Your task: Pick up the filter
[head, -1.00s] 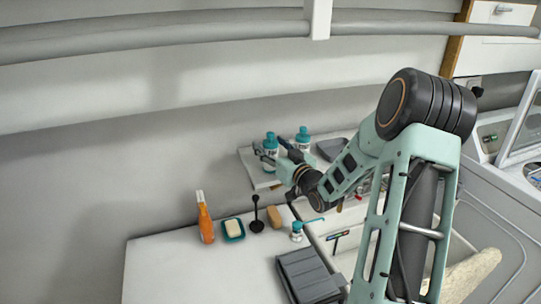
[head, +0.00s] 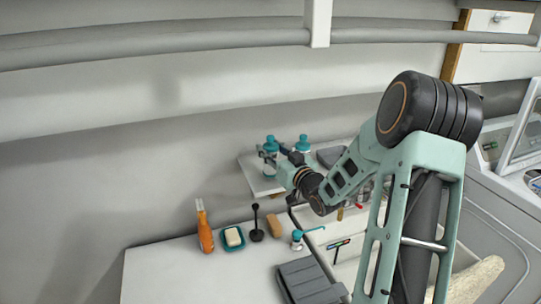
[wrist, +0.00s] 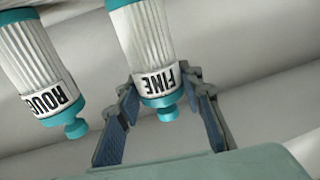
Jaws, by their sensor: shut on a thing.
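Two white ribbed filters with teal ends are in view. In the wrist view, one filter (wrist: 146,38) is marked "FINE" and the other filter (wrist: 35,60) "ROUGH", both upside down. My gripper (wrist: 163,88) has one finger on each side of the "FINE" filter near its labelled end and is shut on it. The "ROUGH" filter stands clear to the left. In the head view my gripper (head: 268,157) is at the left filter (head: 271,145), partly covering it. The right filter (head: 302,144) is just beside it. The exact finger contact is hidden.
The filters are at a small wall shelf (head: 256,178). Below it, the counter (head: 180,270) holds an orange spray bottle (head: 204,228), a soap dish (head: 233,238), a black stopper-like tool (head: 257,230) and a brush (head: 274,225). A sink and a washing machine lie right.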

